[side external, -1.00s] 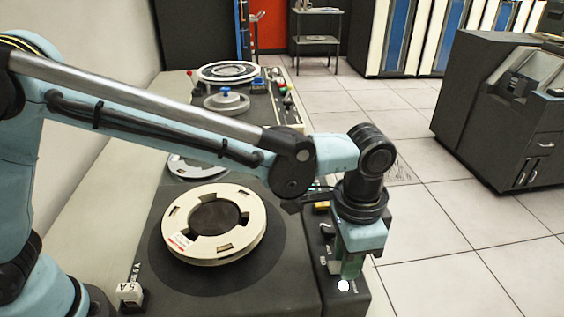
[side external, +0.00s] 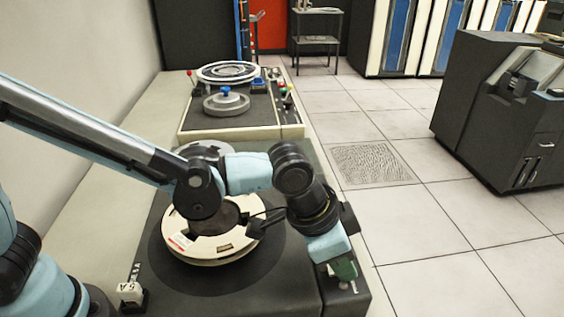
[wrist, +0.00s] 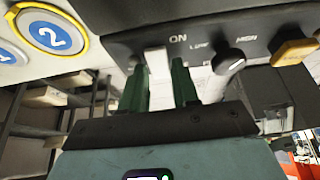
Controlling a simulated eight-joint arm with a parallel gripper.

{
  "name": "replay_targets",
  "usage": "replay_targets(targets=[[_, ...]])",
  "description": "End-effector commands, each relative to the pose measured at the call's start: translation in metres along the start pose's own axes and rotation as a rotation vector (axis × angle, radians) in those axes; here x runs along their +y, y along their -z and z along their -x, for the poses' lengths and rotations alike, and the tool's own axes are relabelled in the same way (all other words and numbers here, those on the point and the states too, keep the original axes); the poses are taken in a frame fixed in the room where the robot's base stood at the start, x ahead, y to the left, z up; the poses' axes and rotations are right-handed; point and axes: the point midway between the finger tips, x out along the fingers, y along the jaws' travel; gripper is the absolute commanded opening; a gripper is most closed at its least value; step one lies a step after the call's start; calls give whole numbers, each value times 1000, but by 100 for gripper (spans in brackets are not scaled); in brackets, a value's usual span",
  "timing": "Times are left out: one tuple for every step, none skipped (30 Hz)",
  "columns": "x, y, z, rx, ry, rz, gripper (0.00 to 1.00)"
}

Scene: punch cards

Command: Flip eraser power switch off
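A white switch (wrist: 156,61) stands on a dark panel (wrist: 225,22) beside the word ON in the wrist view. My gripper (wrist: 161,68) has two green fingers with a gap between them. The switch shows in this gap, nearer the left finger; I cannot tell whether they touch. In the side external view my gripper (side external: 343,269) is tilted, with its tips low over the right edge of the dark machine (side external: 292,290). The switch itself is not clear there.
Beside the switch in the wrist view are a dark knob (wrist: 231,61) and an orange knob (wrist: 294,50). A pale tape reel (side external: 205,250) lies on the machine, left of my gripper. Tiled floor (side external: 440,250) is open to the right.

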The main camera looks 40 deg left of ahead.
Motion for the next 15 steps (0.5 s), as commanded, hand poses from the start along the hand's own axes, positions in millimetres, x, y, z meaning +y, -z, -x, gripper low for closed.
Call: replay_targets(targets=[[0, 0, 0, 0, 0, 0, 39], [0, 0, 0, -1, 0, 0, 43], [0, 0, 0, -1, 0, 0, 49], [0, 0, 0, -1, 0, 0, 49], [0, 0, 0, -1, 0, 0, 49], [0, 0, 0, -1, 0, 0, 49], [0, 0, 0, -1, 0, 0, 49], [0, 0, 0, -1, 0, 0, 49], [0, 0, 0, -2, 0, 0, 49], [0, 0, 0, -2, 0, 0, 49], [0, 0, 0, -2, 0, 0, 49], [0, 0, 1, -2, 0, 0, 49], [0, 0, 2, -2, 0, 0, 49], [0, 0, 3, -2, 0, 0, 49], [0, 0, 5, -2, 0, 0, 49]])
